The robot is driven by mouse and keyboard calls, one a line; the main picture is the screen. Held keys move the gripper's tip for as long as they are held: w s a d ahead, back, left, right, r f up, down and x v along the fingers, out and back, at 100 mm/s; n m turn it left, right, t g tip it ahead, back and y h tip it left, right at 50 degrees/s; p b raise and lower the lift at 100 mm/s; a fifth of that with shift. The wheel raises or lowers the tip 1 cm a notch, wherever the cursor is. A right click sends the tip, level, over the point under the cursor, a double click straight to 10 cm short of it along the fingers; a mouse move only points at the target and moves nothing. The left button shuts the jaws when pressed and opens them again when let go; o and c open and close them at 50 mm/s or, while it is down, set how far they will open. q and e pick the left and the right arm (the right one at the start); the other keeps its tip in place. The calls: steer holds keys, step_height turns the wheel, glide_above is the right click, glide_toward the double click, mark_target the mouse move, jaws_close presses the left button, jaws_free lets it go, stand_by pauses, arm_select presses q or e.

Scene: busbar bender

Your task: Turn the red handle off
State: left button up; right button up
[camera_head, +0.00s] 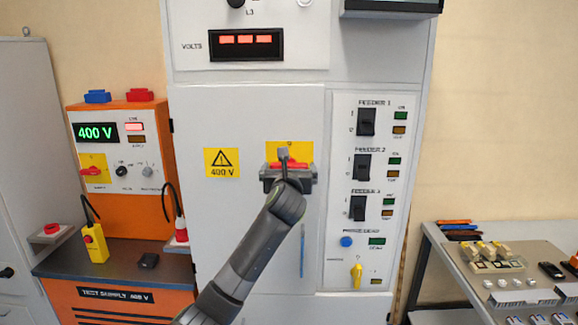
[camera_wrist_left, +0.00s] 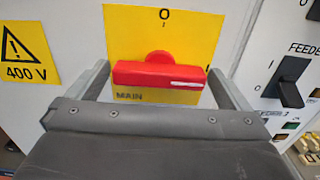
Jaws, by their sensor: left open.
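The red handle (camera_head: 290,165) sits on a yellow plate (camera_head: 289,148) marked MAIN on the grey cabinet door. In the left wrist view the red handle (camera_wrist_left: 160,75) lies horizontal, with an O mark above it on the yellow plate (camera_wrist_left: 190,35). My left gripper (camera_head: 288,170) is in front of the handle. Its two fingers show in the left wrist view (camera_wrist_left: 160,82), one at each end of the handle, open. I cannot tell whether they touch it. My right gripper is not in view.
A 400 V warning label (camera_head: 222,162) is left of the handle. Feeder switches (camera_head: 366,122) are on the panel to the right. An orange test supply (camera_head: 120,195) with another red handle (camera_head: 92,171) stands left. A parts bench (camera_head: 440,250) stands at the right.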

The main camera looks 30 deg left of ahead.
arm_select(q)
steer(key=shift+w+a, duration=0.2)
steer(key=shift+w, duration=0.1)
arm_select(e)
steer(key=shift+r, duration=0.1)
